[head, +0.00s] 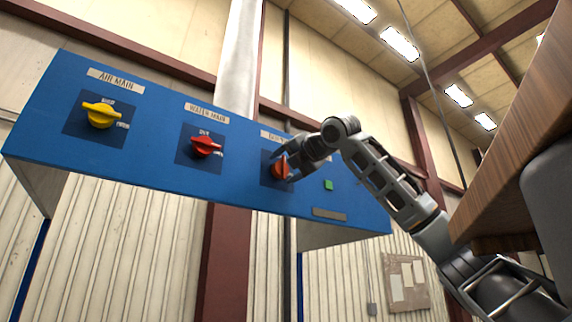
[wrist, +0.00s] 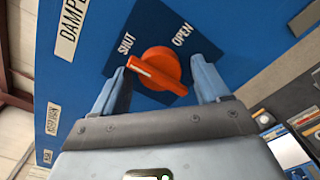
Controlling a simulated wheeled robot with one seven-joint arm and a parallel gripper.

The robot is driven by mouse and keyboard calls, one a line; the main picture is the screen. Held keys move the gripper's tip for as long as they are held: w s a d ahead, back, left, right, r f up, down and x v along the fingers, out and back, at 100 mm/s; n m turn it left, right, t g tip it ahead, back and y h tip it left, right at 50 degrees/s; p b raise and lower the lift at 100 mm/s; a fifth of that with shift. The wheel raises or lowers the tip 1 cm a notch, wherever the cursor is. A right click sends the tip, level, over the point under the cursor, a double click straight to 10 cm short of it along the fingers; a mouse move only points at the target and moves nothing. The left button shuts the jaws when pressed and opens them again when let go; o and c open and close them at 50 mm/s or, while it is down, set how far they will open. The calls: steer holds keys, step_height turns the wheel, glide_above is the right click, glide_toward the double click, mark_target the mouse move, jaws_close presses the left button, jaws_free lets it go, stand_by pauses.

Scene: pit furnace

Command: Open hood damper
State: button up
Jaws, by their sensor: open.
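The damper knob (wrist: 160,68) is orange-red and round with a raised grip bar. It sits on a dark blue square plate (wrist: 150,25) marked SHUT and OPEN. The white line on the bar points toward the SHUT side. In the head view the damper knob (head: 281,169) is the rightmost of three on the blue panel (head: 235,175), partly covered by my gripper (head: 284,164). In the wrist view my gripper (wrist: 161,78) is open, with one finger on each side of the knob. I cannot tell whether either finger touches it.
Left on the panel are a red water main knob (head: 206,146) and a yellow air main knob (head: 100,115). A small green square (head: 328,184) is right of the damper knob. A brown wooden surface (head: 510,150) stands at the right, close to my arm.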

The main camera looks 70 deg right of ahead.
steer(key=shift+c, duration=0.2)
steer(key=c, duration=1)
steer(key=shift+m, duration=0.4)
steer(key=m+p, duration=0.1)
steer(key=m, duration=0.2)
steer(key=shift+w+m, duration=0.1)
steer(key=shift+m, duration=0.3)
steer(key=m, duration=0.4)
steer(key=shift+m, duration=0.3)
steer(key=m, duration=0.4)
steer(key=shift+f, duration=0.1)
steer(key=shift+f+m, duration=0.1)
steer(key=shift+m, duration=2.3)
steer(key=shift+d, duration=0.1)
